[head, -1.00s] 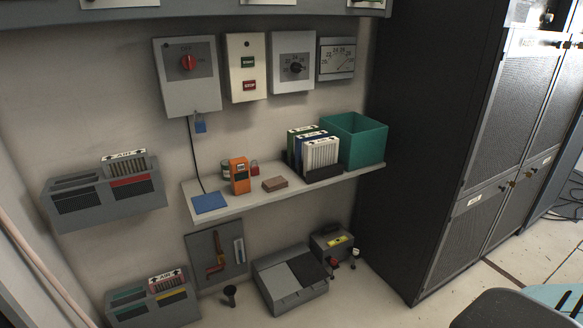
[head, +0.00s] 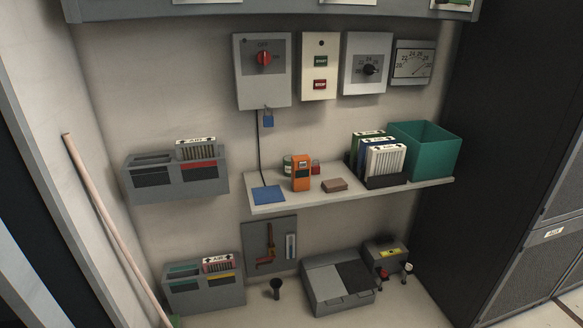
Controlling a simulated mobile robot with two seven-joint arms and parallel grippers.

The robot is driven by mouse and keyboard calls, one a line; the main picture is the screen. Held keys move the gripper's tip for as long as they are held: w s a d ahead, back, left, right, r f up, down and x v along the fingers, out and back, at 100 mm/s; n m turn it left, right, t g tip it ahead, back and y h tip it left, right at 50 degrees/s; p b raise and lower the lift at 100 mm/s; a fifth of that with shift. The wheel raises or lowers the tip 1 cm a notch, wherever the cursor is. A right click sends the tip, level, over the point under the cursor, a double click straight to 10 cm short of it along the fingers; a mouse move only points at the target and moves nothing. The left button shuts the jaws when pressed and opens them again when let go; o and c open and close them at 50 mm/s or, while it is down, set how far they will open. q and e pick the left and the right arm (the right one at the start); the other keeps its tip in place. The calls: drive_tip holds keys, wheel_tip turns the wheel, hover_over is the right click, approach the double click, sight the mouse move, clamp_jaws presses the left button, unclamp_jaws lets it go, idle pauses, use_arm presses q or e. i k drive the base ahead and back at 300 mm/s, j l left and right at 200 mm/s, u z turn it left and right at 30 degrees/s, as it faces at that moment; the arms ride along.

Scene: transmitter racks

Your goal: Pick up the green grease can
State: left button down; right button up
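The green grease can (head: 287,163) stands on the wall shelf (head: 420,186), near its back left. It is small and green with a pale band. The orange handheld meter (head: 301,174) stands in front of it and hides its right part. Neither of my grippers shows in the head view.
On the shelf are a blue mat (head: 268,195), a red padlock (head: 315,167), a brown block (head: 334,185), a rack of filters (head: 386,163) and a teal bin (head: 424,148). A grey case (head: 338,283) sits below. A pole (head: 110,220) leans at left.

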sight(287, 159)
drive_tip(key=i+l+u, duration=0.1)
drive_tip(key=i+l, duration=0.95)
drive_tip(key=i+l+u, duration=0.1)
drive_tip(key=i+l, duration=0.9)
drive_tip(key=l, duration=0.15)
